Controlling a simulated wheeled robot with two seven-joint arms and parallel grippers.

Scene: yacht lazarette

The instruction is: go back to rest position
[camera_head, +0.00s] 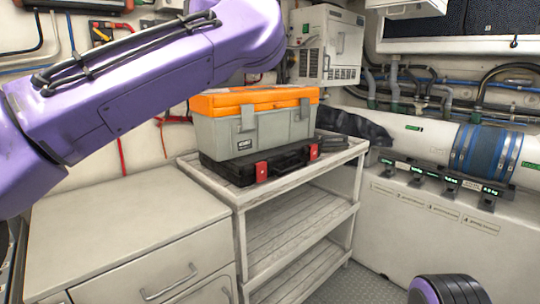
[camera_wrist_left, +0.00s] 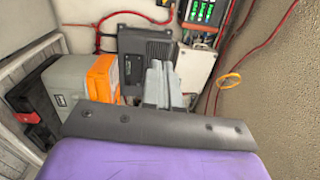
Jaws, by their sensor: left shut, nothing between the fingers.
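My left arm crosses the upper left of the head view, raised over the counter and shelf unit, and its gripper is out of that picture. In the left wrist view my left gripper (camera_wrist_left: 163,84) shows as grey fingers held together and empty. Beyond it are wall-mounted boxes. My right gripper is not in either view. A rounded purple and black part, likely of my right arm, shows at the bottom right of the head view.
A grey toolbox with an orange lid (camera_head: 255,99) sits on a black case (camera_head: 262,163) on the shelf unit (camera_head: 240,192). The cabinet top (camera_head: 120,215) is clear. A white cylinder with blue bands (camera_head: 480,150) lies at right. In the wrist view, a dark box (camera_wrist_left: 145,55) is behind the fingers.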

